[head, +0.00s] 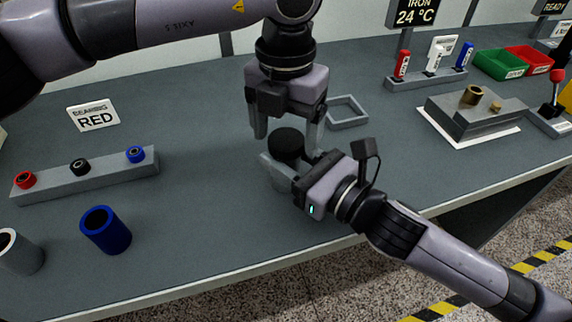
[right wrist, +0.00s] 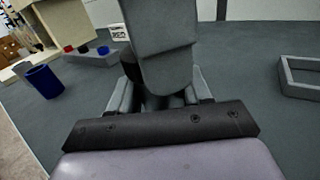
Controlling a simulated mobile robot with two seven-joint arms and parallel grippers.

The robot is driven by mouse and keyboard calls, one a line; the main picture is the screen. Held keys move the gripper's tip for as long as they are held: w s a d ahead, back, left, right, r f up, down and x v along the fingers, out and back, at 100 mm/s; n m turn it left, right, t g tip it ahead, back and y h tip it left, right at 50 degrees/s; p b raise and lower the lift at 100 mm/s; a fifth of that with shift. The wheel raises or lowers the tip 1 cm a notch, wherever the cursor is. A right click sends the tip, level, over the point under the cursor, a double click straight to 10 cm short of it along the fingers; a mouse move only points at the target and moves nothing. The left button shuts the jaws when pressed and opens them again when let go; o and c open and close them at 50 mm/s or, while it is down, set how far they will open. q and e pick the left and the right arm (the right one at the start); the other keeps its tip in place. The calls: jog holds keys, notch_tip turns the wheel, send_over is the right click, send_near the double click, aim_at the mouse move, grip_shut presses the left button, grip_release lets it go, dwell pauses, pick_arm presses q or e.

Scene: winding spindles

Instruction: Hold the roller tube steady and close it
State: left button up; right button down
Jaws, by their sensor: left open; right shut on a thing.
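A black round roller tube (head: 288,141) stands on the table at the middle of the head view. Its top looks dark, and I cannot tell whether it is open or capped. My right gripper (head: 292,168) is shut on it low down, coming in from the right. My left gripper (head: 284,132) points down from above, open, with its fingers on either side of the tube's top. In the right wrist view a large grey finger of my left gripper (right wrist: 165,55) hides most of the tube. A grey rack (head: 110,178) holds red (head: 25,180), black (head: 80,167) and blue (head: 135,154) bearings.
A blue tube (head: 105,231) and a grey tube (head: 20,253) stand at the front left. A sign (head: 93,116) reads BEARING RED. An empty square frame (head: 347,113) lies behind my right gripper. A grey block fixture (head: 470,120) stands at the right.

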pick_arm(q)
jog(key=shift+f, duration=0.1)
jog(key=c, duration=1.1)
jog(key=m, duration=0.6)
jog(key=shift+m, duration=0.4)
jog(key=m, duration=0.4)
jog(key=shift+m, duration=0.3)
jog(key=m, duration=0.3)
jog(key=o, duration=1.2)
jog(key=shift+o, duration=0.2)
